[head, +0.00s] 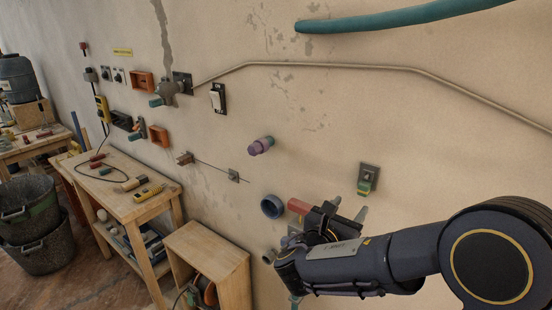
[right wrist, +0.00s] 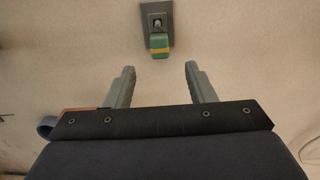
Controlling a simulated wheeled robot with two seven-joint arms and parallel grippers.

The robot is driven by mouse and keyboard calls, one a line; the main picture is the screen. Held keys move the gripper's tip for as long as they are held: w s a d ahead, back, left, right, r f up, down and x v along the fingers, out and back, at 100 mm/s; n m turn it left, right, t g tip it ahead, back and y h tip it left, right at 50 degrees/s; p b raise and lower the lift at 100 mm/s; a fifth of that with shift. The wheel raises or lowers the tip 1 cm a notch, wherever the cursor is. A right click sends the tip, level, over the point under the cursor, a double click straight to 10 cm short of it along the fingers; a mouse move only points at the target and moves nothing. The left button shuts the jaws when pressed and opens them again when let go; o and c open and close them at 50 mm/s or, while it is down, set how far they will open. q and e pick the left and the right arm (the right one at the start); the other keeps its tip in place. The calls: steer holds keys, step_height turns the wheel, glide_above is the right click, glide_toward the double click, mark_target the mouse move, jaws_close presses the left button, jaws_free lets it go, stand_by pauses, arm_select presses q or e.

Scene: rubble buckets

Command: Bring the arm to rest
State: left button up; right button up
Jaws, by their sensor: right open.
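My right arm comes in from the right in the head view, and its gripper (head: 349,210) is held up in front of the wall. In the right wrist view the two grey fingers of the right gripper (right wrist: 160,68) are apart with nothing between them. A green and yellow fitting (head: 368,184) on a grey wall plate is just above the fingers; it also shows in the right wrist view (right wrist: 160,43), beyond the fingertips and apart from them. My left gripper is not in view.
A blue ring (head: 272,207) and a purple knob (head: 261,146) stick out from the wall (head: 420,130) left of the gripper. A teal hose (head: 400,18) hangs above. A wooden bench (head: 125,205), an open wooden box (head: 215,250) and black buckets (head: 40,250) stand at left.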

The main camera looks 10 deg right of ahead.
steer(key=s+d+f+m+g+y, duration=0.35)
steer(key=s+f+m, duration=0.2)
steer(key=s, duration=0.25)
steer(key=s+d+f+m+g+y, duration=0.2)
steer(key=s+d+f+m+g, duration=0.25)
steer(key=s+m, duration=0.35)
steer(key=s+a+f+m+g+y, duration=0.1)
steer(key=s+a+f+m+y, duration=0.2)
steer(key=s+a+m+y, duration=0.3)
steer(key=s+a+r+m+t+y, duration=0.3)
steer(key=a+m+y, duration=0.3)
steer(key=a+m, duration=0.2)
steer(key=shift+s+a, duration=0.6)
steer(key=shift+a, duration=0.45)
